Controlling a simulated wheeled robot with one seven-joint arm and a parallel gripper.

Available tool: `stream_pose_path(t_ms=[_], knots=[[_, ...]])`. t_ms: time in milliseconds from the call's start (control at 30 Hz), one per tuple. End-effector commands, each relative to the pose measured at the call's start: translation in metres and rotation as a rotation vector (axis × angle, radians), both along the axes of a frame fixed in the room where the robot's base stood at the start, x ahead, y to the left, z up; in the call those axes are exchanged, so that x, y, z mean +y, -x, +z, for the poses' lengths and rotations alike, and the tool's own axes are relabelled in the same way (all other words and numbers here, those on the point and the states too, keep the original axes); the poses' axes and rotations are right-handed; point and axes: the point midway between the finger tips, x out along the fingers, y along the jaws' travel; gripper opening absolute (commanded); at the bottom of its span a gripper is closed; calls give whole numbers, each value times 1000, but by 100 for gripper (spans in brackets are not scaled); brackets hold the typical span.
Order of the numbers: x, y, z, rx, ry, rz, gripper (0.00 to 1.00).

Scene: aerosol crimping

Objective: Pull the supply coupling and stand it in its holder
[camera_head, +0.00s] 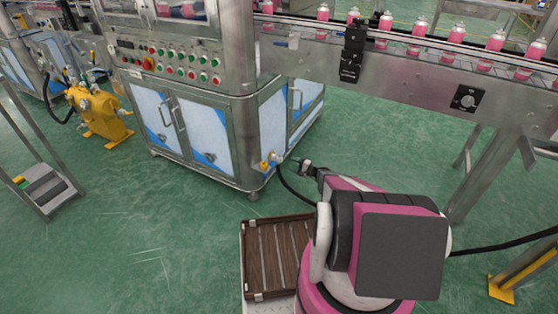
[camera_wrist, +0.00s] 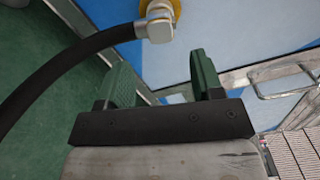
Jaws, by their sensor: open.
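The supply coupling (camera_head: 277,158) is a small grey metal fitting on the lower corner of the steel machine, beside a yellow fitting (camera_head: 264,166). In the wrist view the coupling (camera_wrist: 158,24) sits against the yellow fitting (camera_wrist: 174,8), with a black hose (camera_wrist: 62,66) running from it to the left. My gripper (camera_head: 303,168) is just right of the coupling in the head view. In the wrist view my gripper (camera_wrist: 161,64) has its two green fingers apart and empty, with the coupling beyond their tips. I cannot make out a holder for certain.
The machine cabinet (camera_head: 212,133) has white-and-blue doors with bar handles; one handle (camera_wrist: 284,82) is close right of my fingers. A conveyor (camera_head: 415,72) carrying pink cans runs at upper right. A yellow unit (camera_head: 98,112) stands left. The green floor (camera_head: 150,225) is mostly clear.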

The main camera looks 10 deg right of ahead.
Motion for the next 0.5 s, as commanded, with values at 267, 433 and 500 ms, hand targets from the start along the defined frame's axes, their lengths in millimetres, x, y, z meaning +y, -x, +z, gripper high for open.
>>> stream_pose_path(t_ms=[267,433,500], knots=[[10,-8,0,0,0,2,61],[27,-20,0,-1,1,3,61],[34,-26,0,0,2,2,61]])
